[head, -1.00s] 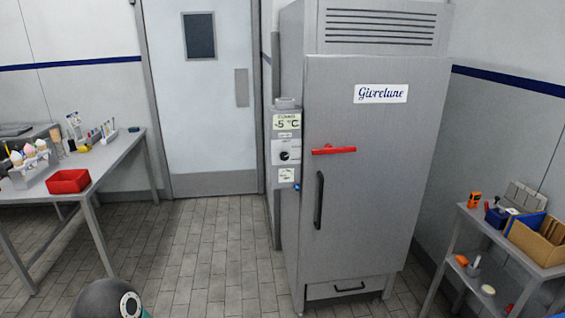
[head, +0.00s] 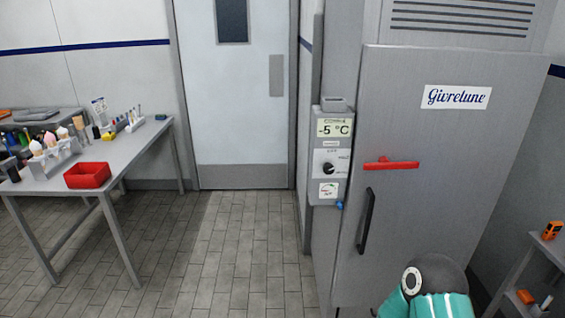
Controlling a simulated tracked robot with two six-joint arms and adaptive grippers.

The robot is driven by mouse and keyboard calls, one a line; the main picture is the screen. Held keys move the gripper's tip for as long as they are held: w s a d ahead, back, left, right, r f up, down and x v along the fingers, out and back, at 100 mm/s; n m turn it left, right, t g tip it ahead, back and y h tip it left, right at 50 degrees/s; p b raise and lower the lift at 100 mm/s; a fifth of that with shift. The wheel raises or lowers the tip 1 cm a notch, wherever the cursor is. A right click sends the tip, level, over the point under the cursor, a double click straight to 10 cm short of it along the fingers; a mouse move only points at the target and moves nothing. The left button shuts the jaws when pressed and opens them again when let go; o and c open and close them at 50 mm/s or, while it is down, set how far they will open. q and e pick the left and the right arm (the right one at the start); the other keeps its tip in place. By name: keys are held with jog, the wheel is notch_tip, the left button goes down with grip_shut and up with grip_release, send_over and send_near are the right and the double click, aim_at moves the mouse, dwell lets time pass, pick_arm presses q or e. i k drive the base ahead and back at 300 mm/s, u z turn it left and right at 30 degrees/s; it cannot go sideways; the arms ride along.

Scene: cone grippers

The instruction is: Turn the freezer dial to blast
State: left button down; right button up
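The freezer (head: 430,140) is a tall grey cabinet on the right, with a Givretune label, a red latch handle (head: 391,164) and a black door handle (head: 366,221). A control panel (head: 330,187) is on its left side. Its display (head: 334,128) reads -5 °C. Below the display is the black dial (head: 328,168) on a white plate with small markings around it; its exact setting is too small to tell. One of my arms shows as a dark joint with teal parts at the bottom right. Neither gripper is in view.
A steel table (head: 132,150) on the left holds a red bin (head: 87,175), a rack of cones (head: 55,155) and small items. A low shelf (head: 520,265) stands at the right edge. Tiled floor before the door (head: 240,90) is clear.

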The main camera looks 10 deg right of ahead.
aim_at(328, 168)
jog(key=z, duration=0.15)
jog(key=i, duration=1.15)
jog(key=z, duration=0.85)
